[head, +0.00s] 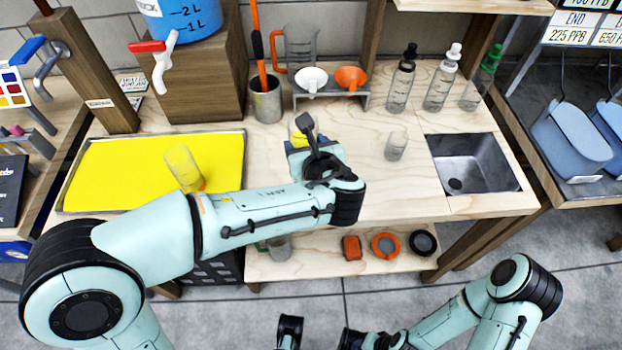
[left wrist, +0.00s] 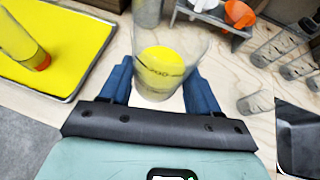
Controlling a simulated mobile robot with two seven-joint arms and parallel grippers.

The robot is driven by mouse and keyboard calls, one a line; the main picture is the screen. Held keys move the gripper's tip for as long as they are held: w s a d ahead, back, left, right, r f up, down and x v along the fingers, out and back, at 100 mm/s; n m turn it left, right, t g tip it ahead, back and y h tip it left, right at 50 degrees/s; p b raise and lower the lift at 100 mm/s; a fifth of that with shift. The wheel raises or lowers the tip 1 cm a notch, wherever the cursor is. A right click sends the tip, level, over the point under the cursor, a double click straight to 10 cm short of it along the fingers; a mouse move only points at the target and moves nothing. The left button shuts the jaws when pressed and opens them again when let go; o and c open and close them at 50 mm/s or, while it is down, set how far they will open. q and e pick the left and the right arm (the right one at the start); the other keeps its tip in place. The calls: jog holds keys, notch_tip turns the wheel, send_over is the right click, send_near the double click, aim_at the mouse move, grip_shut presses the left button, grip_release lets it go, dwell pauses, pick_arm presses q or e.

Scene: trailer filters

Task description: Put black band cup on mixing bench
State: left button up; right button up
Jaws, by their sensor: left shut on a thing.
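My left gripper (head: 301,141) is shut on a clear cup with yellow in it (left wrist: 163,62), one blue finger on each side of the cup. In the left wrist view (left wrist: 160,88) the cup carries a dark marking that I cannot surely read as a black band. In the head view the cup is mostly hidden by the gripper; I cannot tell whether it touches the wooden mixing bench (head: 372,200). Another clear cup (head: 396,146) stands right of it on the bench. A cup with an orange band (head: 182,165) is on the yellow tray (head: 110,172). My right gripper (head: 320,336) is partly cut off at the bottom.
A steel sink (head: 470,162) is at the right. Several dropper bottles (head: 440,88), a rack with white and orange funnels (head: 330,98) and a metal holder (head: 266,100) stand at the back. A wooden block (head: 205,85) holds a blue container. Bench front between gripper and sink is clear.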

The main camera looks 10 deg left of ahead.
pick_arm(q)
jog(key=shift+f+b, duration=1.6)
jog(key=shift+f, duration=4.25)
pick_arm(e)
jog(key=shift+t+h, duration=0.3)
jog(key=shift+t, duration=0.4)
jog(key=shift+w+d+f, duration=0.25)
jog(key=shift+w+f, duration=0.4)
jog(key=shift+w+d+f, duration=0.25)
jog(key=shift+w+f, duration=0.4)
jog(key=shift+f, duration=0.05)
jog(key=shift+w+d+f, duration=0.25)
jog(key=shift+w+f, duration=0.4)
pick_arm(q)
jog(key=shift+f, duration=0.1)
jog(key=shift+f, duration=0.1)
jog(key=o, duration=1.2)
pick_arm(e)
jog(key=shift+w+f, duration=0.1)
jog(key=shift+w, duration=0.05)
